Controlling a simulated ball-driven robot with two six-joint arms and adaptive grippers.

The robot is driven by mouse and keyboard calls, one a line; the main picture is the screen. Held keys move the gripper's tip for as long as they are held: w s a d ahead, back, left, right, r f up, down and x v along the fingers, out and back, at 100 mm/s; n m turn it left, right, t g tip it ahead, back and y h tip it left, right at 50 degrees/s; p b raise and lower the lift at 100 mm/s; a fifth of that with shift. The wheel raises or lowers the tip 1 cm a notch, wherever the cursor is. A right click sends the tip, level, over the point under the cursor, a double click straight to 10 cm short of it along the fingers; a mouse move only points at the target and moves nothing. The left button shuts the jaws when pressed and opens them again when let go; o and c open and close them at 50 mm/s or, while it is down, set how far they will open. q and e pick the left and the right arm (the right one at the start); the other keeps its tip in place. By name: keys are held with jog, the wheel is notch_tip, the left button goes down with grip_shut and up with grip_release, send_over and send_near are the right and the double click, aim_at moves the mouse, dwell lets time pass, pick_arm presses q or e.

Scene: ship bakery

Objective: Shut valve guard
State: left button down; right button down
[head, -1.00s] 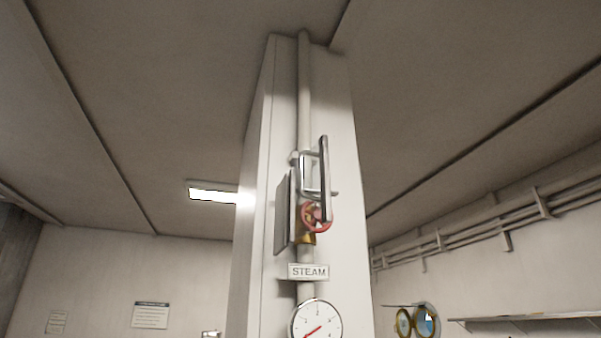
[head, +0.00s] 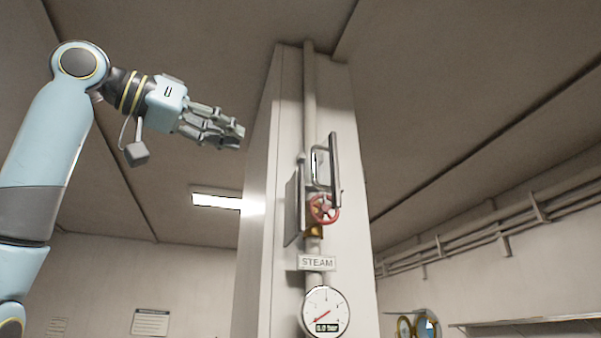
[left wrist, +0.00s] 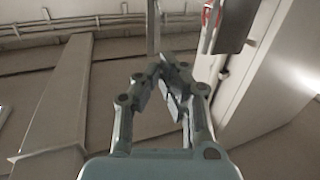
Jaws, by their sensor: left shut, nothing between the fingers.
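The valve guard (head: 292,212) is a flat grey plate standing out from the steam pipe, left of the red valve wheel (head: 323,209), which is uncovered. A dark upright bar with a grey loop (head: 335,170) stands just above and right of the wheel; I cannot tell how it joins the guard. My left gripper (head: 239,138) is shut and empty, up and left of the guard and apart from it. In the left wrist view its fingers (left wrist: 172,88) point toward the pipe, with the red wheel (left wrist: 209,17) at the top edge. My right gripper is not in view.
A white column (head: 260,200) stands behind the steam pipe (head: 309,100). Below the valve are a STEAM sign (head: 317,263) and a round gauge (head: 326,311). Pipes (head: 480,225) run along the right wall. The air between gripper and guard looks free.

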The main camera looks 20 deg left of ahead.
pick_arm(q)
jog(key=p+x, duration=0.6)
jog(key=x, duration=0.7)
jog(key=shift+w+d+p, duration=0.15)
jog(key=shift+w+p, duration=0.2)
jog(key=shift+p, duration=0.05)
